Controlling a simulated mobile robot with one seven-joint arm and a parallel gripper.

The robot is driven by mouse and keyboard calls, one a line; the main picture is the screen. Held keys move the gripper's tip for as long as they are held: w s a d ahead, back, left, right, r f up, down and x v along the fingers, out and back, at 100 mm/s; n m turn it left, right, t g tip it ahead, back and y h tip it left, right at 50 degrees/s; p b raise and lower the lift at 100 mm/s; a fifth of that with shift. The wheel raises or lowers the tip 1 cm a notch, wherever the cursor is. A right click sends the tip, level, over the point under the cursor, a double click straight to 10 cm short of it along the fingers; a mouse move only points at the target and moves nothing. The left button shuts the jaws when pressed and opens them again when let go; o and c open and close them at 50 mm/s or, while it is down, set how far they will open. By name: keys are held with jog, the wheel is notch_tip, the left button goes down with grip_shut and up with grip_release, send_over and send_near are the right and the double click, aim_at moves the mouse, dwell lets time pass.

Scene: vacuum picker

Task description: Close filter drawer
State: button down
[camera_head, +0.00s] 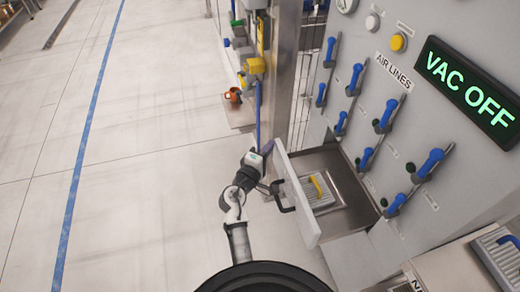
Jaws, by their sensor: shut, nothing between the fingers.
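The filter drawer (296,198) is pulled out from the grey cabinet, its pale front panel standing clear of the opening. A dark handle (283,207) is on the outer face of its front. Inside, a ribbed grey filter (323,198) with a yellow grip (317,186) shows. My gripper (267,148) is shut and empty, left of the drawer front, close to its upper left end. I cannot tell whether it touches the panel. The fingertips are small and dark here.
The cabinet carries a row of blue valve levers (429,165) and a green "VAC OFF" display (466,90). A metal post (280,80) and an orange mug (233,96) on a small shelf stand beyond my gripper. The floor left is clear.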

jog(key=w+d+p, duration=0.1)
jog(key=w+d, duration=0.1)
jog(key=d, duration=0.5)
jog(key=w+d+p, duration=0.1)
jog(key=w+d, duration=0.1)
jog(key=d, duration=0.5)
jog(key=shift+w+d, duration=0.25)
jog(key=shift+w, duration=0.1)
